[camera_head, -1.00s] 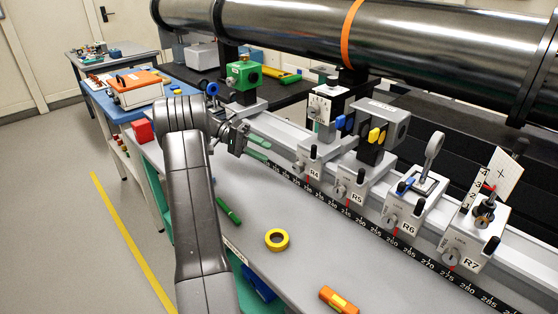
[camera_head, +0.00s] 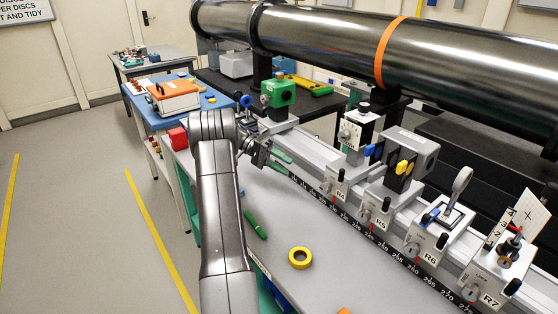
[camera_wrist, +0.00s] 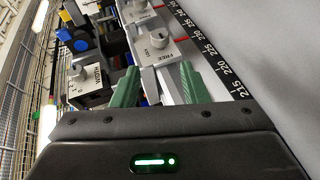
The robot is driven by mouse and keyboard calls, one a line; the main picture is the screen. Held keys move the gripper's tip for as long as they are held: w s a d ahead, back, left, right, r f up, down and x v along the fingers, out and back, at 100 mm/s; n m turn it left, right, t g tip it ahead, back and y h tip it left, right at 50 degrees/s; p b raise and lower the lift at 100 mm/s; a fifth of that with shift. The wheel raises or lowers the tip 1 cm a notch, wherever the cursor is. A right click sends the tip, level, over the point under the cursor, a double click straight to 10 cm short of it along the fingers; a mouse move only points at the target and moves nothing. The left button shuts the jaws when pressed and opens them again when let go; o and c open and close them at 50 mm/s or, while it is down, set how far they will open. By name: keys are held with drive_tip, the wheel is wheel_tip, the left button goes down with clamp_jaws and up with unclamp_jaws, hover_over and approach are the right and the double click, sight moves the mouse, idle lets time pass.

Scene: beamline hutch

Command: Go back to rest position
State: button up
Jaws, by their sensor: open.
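My gripper (camera_head: 281,161) hangs at the left part of the bench rail (camera_head: 310,165), with my arm bent up on the left of the head view. In the wrist view its two green fingers (camera_wrist: 160,88) are spread apart with nothing held between them. Beyond and between them shows a grey rail carrier (camera_wrist: 155,38) with a knob marked FREE and LOCK. I cannot tell how far the fingertips are from it. The rail's black scale (camera_wrist: 205,50) runs along the right of the fingers.
Carriers R4 (camera_head: 337,186), R5 (camera_head: 383,211), R6 (camera_head: 431,246) and R7 (camera_head: 492,278) stand along the rail. A green block device (camera_head: 278,94) is behind my gripper. A yellow tape roll (camera_head: 301,258) and green pen (camera_head: 256,224) lie on the bench. The steel tube (camera_head: 340,42) spans above. Floor at left is clear.

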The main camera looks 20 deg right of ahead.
drive_tip(key=shift+s+d+f+b, duration=0.1)
drive_tip(key=shift+f+b, duration=0.05)
drive_tip(key=shift+b, duration=0.2)
drive_tip(key=b+x, duration=0.4)
drive_tip(key=x, duration=0.9)
drive_tip(key=shift+s+d, duration=0.15)
drive_tip(key=shift+s, duration=0.1)
drive_tip(key=shift+w, duration=0.1)
